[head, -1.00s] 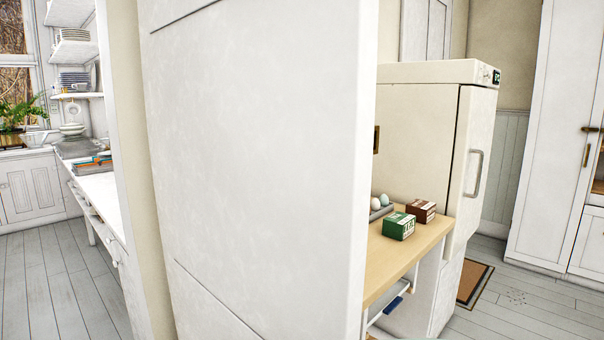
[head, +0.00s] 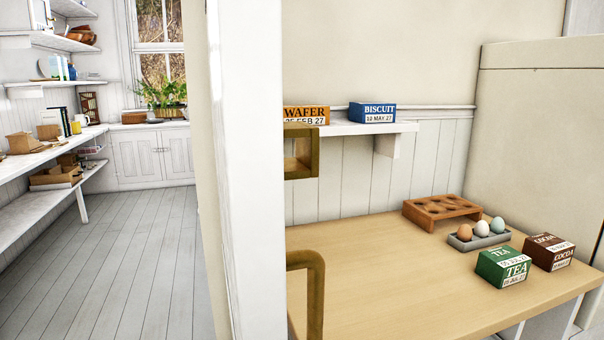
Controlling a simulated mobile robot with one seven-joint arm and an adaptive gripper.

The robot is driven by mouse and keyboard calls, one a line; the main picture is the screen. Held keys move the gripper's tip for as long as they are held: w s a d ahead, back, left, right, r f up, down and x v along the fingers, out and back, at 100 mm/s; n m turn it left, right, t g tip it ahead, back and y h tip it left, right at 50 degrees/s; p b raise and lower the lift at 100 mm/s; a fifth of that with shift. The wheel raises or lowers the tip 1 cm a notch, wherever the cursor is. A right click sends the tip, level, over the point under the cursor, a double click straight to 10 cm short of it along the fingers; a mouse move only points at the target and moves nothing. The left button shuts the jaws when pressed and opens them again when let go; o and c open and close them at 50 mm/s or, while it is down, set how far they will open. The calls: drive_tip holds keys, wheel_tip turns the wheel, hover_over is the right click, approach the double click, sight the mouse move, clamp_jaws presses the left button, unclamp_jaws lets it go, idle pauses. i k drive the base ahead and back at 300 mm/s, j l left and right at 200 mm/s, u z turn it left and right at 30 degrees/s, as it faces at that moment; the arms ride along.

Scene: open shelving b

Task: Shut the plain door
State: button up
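The plain door (head: 247,170) is white and stands open, seen nearly edge-on in the head view, left of the middle. A brass pull handle (head: 317,295) and a brass box-shaped latch (head: 300,176) stick out from its right side. The door's broad faces are mostly turned out of sight, and its hinges cannot be made out. My gripper is not in view.
Right of the door is a wooden counter (head: 390,290) with a tea box (head: 503,267), a cocoa box (head: 549,252), an egg tray (head: 480,238) and a wooden rack (head: 440,211). A wall shelf (head: 350,128) holds two boxes. Left, the plank floor (head: 140,260) is clear.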

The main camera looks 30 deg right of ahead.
sight(244, 40)
drive_tip(key=k+l, duration=0.1)
drive_tip(key=l, duration=0.25)
drive_tip(key=k+l, duration=0.1)
drive_tip(key=l, duration=0.25)
drive_tip(key=k+l, duration=0.15)
drive_tip(key=l, duration=0.2)
drive_tip(key=k+j+z, duration=0.1)
drive_tip(key=k+z, duration=0.3)
drive_tip(key=i, duration=0.4)
drive_tip(key=z, duration=0.05)
